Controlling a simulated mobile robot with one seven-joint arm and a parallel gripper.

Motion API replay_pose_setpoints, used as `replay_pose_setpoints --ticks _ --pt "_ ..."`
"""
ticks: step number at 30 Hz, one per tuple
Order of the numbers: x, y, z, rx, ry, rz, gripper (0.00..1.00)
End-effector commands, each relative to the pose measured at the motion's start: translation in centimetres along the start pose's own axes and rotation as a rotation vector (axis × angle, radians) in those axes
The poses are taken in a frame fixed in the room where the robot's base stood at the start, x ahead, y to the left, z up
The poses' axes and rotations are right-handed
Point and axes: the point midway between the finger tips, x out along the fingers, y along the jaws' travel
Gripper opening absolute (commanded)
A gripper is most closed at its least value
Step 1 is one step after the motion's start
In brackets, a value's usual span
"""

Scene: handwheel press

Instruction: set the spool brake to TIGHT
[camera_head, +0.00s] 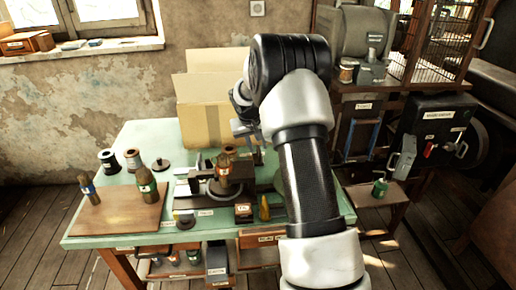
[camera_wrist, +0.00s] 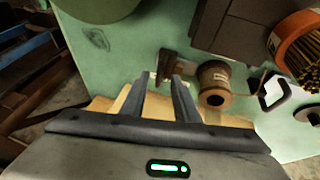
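In the wrist view a brown spool (camera_wrist: 214,84) with a dark centre hole lies just right of my gripper's right finger. A thin thread runs from it to the right. A small dark brown bracket or lever (camera_wrist: 172,64), perhaps the spool brake, stands just beyond my fingertips. A pale label, too small to read, shows by the left fingertip. My gripper (camera_wrist: 160,79) is open, with nothing seen held between its fingers. In the head view my gripper (camera_head: 246,128) is over the back of the green table, partly hidden by my arm. The brake's setting cannot be read.
The green table (camera_head: 140,136) carries a press (camera_head: 222,186), a wooden board (camera_head: 118,212) with stamps, and several spools. A cardboard box (camera_head: 200,122) stands behind my gripper. A dark machine with levers (camera_head: 432,130) is at right. An orange-rimmed container (camera_wrist: 290,40) is near the spool.

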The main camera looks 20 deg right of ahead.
Motion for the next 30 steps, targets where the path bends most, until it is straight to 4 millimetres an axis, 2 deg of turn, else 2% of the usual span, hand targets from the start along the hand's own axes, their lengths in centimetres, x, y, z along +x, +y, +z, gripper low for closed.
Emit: replay_pose_setpoints --ticks 3,6,15,16,21,27,30 --pt "1.5 0.0 0.0 0.0 -0.001 0.001 0.28" --pt "2.0 0.1 0.0 0.001 0.0 0.001 0.28" --pt "2.3 0.0 -0.1 0.001 0.001 0.0 0.28" --pt "2.3 0.0 -0.1 0.001 0.001 0.0 0.26" --pt "2.3 0.0 0.0 0.0 0.001 0.0 0.0" --pt "2.3 0.0 0.0 0.0 0.0 0.001 0.0" --pt "2.2 -0.9 -0.1 -0.003 0.001 0.0 0.0"
